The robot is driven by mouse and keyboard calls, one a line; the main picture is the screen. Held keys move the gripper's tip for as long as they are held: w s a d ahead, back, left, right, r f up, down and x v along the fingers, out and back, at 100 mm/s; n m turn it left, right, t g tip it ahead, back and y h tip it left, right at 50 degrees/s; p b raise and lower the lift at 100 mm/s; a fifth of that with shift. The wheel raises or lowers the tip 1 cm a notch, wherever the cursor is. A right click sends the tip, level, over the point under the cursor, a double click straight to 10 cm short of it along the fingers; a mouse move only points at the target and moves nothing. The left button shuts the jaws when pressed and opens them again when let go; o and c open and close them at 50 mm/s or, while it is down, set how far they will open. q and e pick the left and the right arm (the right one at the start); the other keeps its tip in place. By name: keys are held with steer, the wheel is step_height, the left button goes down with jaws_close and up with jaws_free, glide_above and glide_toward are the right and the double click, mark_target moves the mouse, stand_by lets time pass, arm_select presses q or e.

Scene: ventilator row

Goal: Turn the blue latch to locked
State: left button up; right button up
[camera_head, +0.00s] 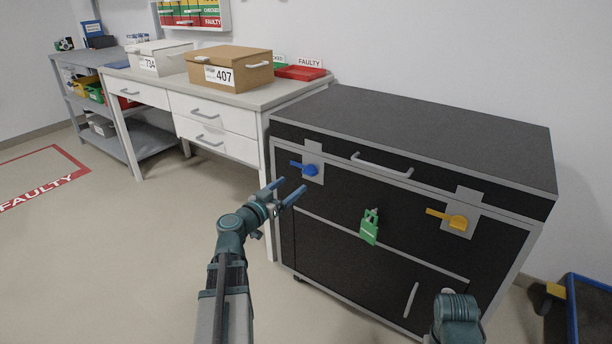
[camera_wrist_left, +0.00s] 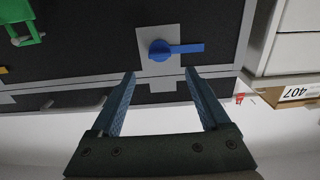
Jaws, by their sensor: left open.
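The blue latch (camera_head: 305,168) sits on a grey plate at the upper left of the black cabinet's front (camera_head: 330,205). Its handle points left, roughly level, in the head view. In the left wrist view the blue latch (camera_wrist_left: 172,49) lies ahead of the fingers, its handle pointing right. My left gripper (camera_head: 291,190) is open and empty, a little below and left of the latch; its fingers (camera_wrist_left: 165,95) are apart and do not visibly touch the latch. Part of my right arm (camera_head: 456,318) shows at the bottom right; its gripper is out of view.
A yellow latch (camera_head: 450,218) is at the cabinet's right. A green padlock (camera_head: 369,227) hangs in the middle. A grey handle (camera_head: 382,165) crosses the top front. A white workbench (camera_head: 215,110) with boxes stands left. A blue-edged cart (camera_head: 590,310) is at right.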

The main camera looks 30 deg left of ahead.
mark_target(307, 173)
arm_select(q)
steer(key=w, duration=0.8)
steer(key=shift+w+d, duration=0.25)
steer(key=shift+d, duration=0.1)
jaws_close()
stand_by(1.0)
